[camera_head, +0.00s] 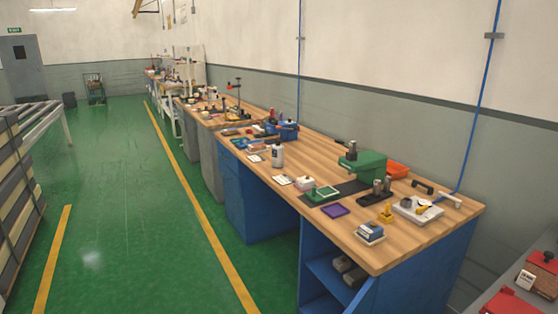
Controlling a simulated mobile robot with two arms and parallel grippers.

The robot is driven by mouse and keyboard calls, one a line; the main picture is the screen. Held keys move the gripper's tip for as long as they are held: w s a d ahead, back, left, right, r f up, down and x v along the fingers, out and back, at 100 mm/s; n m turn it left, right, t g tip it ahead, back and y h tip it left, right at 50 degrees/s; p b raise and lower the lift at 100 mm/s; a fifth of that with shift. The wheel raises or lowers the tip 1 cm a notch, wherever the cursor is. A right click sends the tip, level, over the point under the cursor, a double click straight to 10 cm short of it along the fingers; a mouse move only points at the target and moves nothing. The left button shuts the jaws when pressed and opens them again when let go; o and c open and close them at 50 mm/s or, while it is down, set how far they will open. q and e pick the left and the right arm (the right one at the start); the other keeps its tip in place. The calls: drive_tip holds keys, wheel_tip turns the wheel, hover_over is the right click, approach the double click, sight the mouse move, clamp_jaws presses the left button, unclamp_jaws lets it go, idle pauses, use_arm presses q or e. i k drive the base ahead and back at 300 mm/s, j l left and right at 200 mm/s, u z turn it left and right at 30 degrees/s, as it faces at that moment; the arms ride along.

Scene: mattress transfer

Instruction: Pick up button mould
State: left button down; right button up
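Neither of my grippers is in view. A long wooden-topped workbench (400,258) runs along the right wall. I cannot tell for sure which item is the button mould. A small green-framed tray (322,194) lies on a dark mat (350,188) to the left. All these items are small in this view.
A purple tray (335,210), a blue-and-white box (370,233), a yellow part (386,214) and a white board (417,209) lie near the bench front. A red bin (396,169) is behind. The green floor (140,200) left of the bench is clear; a striped stack (15,190) stands far left.

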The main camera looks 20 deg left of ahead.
sight(277, 152)
drive_tip(key=j, duration=0.7)
drive_tip(key=i+j, duration=0.2)
drive_tip(key=j, duration=0.25)
drive_tip(key=i+j+u, duration=0.1)
drive_tip(key=j, duration=0.35)
drive_tip(key=i+j, duration=0.5)
drive_tip(key=j, duration=0.35)
drive_tip(key=i+j+u, duration=0.1)
drive_tip(key=j, duration=0.3)
drive_tip(key=i, duration=0.1)
